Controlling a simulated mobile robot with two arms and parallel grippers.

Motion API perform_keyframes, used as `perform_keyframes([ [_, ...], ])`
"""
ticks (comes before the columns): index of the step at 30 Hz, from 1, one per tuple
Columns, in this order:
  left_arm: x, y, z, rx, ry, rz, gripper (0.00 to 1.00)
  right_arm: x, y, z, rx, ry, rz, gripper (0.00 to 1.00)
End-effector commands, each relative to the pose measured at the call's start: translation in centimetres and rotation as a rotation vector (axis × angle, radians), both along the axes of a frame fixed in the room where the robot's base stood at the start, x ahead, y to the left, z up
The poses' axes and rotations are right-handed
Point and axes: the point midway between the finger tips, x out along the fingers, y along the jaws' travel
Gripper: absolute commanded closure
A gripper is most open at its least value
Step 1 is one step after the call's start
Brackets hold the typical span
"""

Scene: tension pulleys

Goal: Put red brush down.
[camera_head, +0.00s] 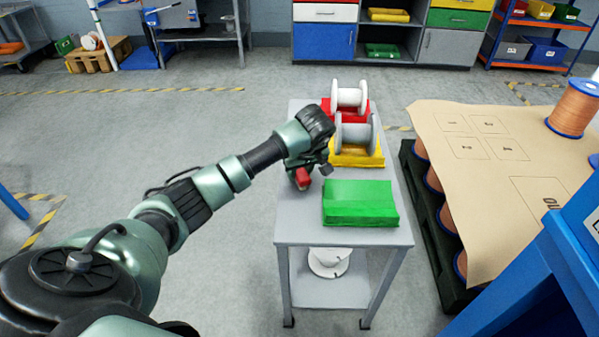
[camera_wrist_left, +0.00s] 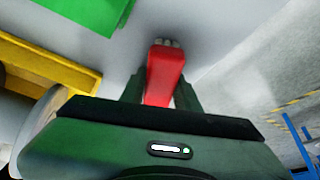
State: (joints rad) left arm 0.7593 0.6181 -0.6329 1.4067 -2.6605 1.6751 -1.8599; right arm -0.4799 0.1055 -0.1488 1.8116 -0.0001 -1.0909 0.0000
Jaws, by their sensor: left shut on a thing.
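The red brush (camera_head: 302,178) is in my left gripper (camera_head: 304,170), over the left edge of the grey table (camera_head: 300,232) in the head view. In the left wrist view the red brush (camera_wrist_left: 164,76) sits between the two fingers of my left gripper (camera_wrist_left: 160,92), which are shut on it. Its light bristle end points away from the gripper, toward the grey tabletop. I cannot tell whether the brush touches the tabletop. My right gripper is not in view.
A green box (camera_head: 360,204) stands right of the brush on the table. A pallet covered with brown cardboard (camera_head: 470,190) is to the right. Bare tabletop lies at the front left.

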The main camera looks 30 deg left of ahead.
Motion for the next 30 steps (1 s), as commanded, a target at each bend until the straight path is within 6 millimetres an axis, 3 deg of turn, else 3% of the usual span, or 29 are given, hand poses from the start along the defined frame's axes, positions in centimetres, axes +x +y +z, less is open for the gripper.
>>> perform_keyframes([
  [6,0.0,0.0,-0.2,0.001,0.001,0.0,1.0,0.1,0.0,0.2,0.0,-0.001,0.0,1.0],
  [7,0.0,0.0,-0.2,0.0,0.0,0.0,0.63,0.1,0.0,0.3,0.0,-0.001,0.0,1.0],
  [9,0.0,0.0,-0.2,0.001,0.001,0.0,0.47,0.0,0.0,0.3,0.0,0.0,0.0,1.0],
  [21,0.0,0.0,0.3,0.0,0.0,0.0,0.47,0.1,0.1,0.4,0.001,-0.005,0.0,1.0],
  [30,-1.2,-1.7,5.8,0.002,-0.005,-0.001,0.47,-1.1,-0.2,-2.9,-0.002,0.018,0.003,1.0],
])
